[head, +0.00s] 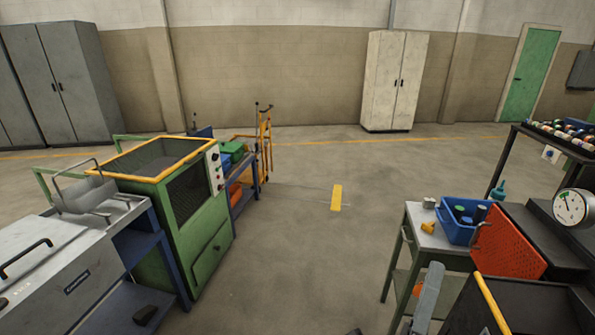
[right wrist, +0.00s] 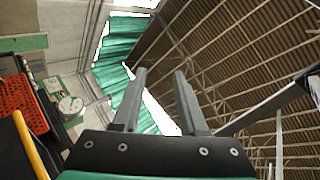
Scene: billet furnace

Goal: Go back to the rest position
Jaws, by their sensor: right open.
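My right gripper (head: 430,288) shows in the head view at the bottom, right of centre, as a grey finger pointing up in front of the small table. In the right wrist view its two grey fingers (right wrist: 160,74) stand apart with nothing between them. They point up towards the roof. I cannot make out my left gripper in the head view.
A grey metal table (head: 421,241) with a blue bin (head: 455,234) stands close to my right gripper. Beside it are an orange perforated panel (head: 508,243) and a dial gauge (head: 570,208). A green machine (head: 206,232) stands left. The middle floor is clear.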

